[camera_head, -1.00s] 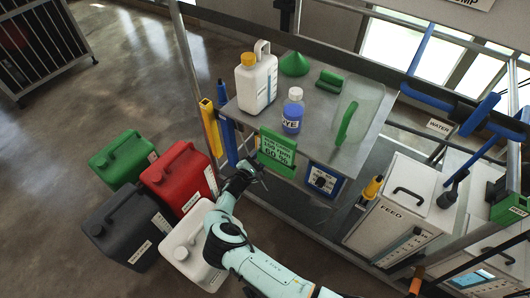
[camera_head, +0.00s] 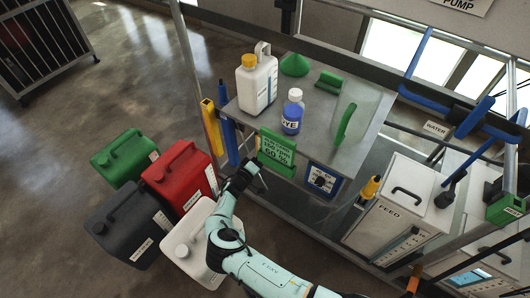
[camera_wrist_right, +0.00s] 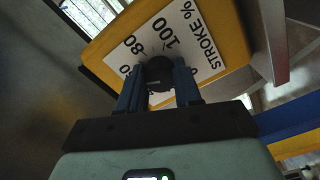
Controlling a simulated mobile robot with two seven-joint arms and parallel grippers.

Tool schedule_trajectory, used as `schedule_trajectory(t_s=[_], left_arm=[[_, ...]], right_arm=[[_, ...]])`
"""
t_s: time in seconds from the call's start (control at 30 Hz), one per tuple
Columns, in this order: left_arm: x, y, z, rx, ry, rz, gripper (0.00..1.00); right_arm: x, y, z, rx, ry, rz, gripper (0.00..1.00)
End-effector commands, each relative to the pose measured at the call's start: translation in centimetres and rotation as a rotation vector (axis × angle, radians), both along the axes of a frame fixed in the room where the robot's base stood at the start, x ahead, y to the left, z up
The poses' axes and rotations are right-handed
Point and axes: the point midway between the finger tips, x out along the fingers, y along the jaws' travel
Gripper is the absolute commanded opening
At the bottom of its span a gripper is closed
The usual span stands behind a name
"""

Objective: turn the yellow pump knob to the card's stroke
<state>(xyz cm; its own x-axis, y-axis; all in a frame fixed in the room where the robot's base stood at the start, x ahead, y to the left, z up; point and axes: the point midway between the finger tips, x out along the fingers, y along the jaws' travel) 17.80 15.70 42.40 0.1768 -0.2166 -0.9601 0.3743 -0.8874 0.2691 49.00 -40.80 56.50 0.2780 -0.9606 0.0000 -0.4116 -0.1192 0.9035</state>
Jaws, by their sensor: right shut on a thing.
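My right gripper (camera_wrist_right: 158,88) is shut on the black knob (camera_wrist_right: 160,72) of the yellow pump (camera_wrist_right: 235,48). The knob sits on a white dial (camera_wrist_right: 195,45) marked 80, 100 and STROKE %. My fingers cover part of the dial, and I cannot tell where the knob points. In the head view my right gripper (camera_head: 252,174) is below the table's front left corner, by the green card (camera_head: 276,152). The card's bottom line seems to read 60 %; the lines above are small. The pump face is hidden from the head view. My left gripper is not in view.
A blue pump box with a black knob (camera_head: 321,181) is right of the card. The metal table (camera_head: 335,152) carries a white jug (camera_head: 256,85), a blue-filled bottle (camera_head: 291,117) and a green funnel (camera_head: 294,64). Several canisters, including a red one (camera_head: 180,176), stand on the floor at left.

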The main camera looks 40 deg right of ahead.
Motion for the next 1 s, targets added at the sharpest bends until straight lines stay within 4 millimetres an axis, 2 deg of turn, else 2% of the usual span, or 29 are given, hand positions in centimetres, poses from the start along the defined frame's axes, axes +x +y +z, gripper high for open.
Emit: schedule_trajectory(t_s=[0.07, 0.1, 0.17, 0.2, 0.53, 1.0], left_arm=[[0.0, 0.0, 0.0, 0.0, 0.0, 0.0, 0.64], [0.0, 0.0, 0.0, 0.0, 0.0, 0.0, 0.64], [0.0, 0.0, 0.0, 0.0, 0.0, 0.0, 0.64], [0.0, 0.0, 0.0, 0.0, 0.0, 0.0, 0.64], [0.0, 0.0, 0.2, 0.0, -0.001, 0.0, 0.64], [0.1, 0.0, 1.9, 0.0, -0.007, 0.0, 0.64]], right_arm=[[0.0, 0.1, -0.1, 0.004, -0.011, 0.0, 0.0], [0.0, 0.1, -0.1, 0.005, -0.01, 0.001, 0.4], [0.0, 0.1, -0.1, 0.004, -0.01, 0.0, 0.6], [0.0, 0.1, -0.1, 0.004, -0.01, 0.0, 0.63], [-0.1, 0.5, 0.0, 0.004, -0.008, 0.002, 0.63], [-1.6, 5.8, 0.1, 0.003, -0.009, 0.001, 0.63]])
